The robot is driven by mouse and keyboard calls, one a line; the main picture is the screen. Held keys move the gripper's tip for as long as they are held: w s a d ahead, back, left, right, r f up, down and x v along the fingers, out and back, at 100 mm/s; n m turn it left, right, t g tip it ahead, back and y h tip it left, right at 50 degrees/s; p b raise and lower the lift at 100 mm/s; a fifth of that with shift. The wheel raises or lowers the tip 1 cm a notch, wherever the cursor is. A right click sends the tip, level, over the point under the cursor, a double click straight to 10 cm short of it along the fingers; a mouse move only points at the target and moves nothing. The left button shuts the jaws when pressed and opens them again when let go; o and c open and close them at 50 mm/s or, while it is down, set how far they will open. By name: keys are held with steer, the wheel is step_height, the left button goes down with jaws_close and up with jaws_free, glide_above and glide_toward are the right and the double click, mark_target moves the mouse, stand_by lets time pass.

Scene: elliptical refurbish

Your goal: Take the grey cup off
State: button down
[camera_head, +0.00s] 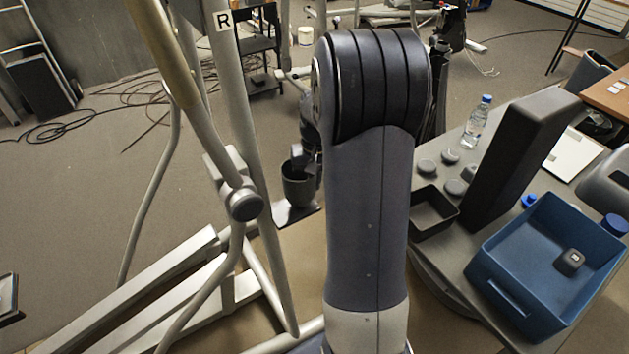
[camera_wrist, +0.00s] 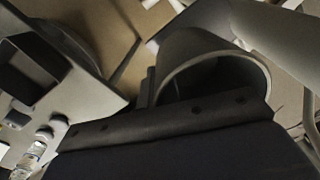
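The grey cup (camera_head: 297,188) is a dark, open-topped cup in the middle of the head view, just right of the elliptical machine's post. In the wrist view the cup (camera_wrist: 200,47) is close, its round opening facing the camera and its lower rim hidden behind a dark edge of my gripper. My gripper (camera_head: 308,158) is right at the cup in the head view, with dark parts above and to its right. The fingertips do not show clearly, so I cannot tell whether they grip the cup. Whether the cup touches the machine is unclear.
The elliptical machine's bars (camera_head: 243,205) stand close left of the cup. At right, a grey table (camera_head: 447,258) bears a blue bin (camera_head: 515,300) with a small dark object in it, a dark square tray (camera_head: 433,226), a bottle (camera_head: 477,124) and several round grey pieces. Cables lie on the floor at left.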

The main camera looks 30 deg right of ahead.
steer(key=shift+r+p, duration=2.25)
steer(key=shift+r, duration=0.75)
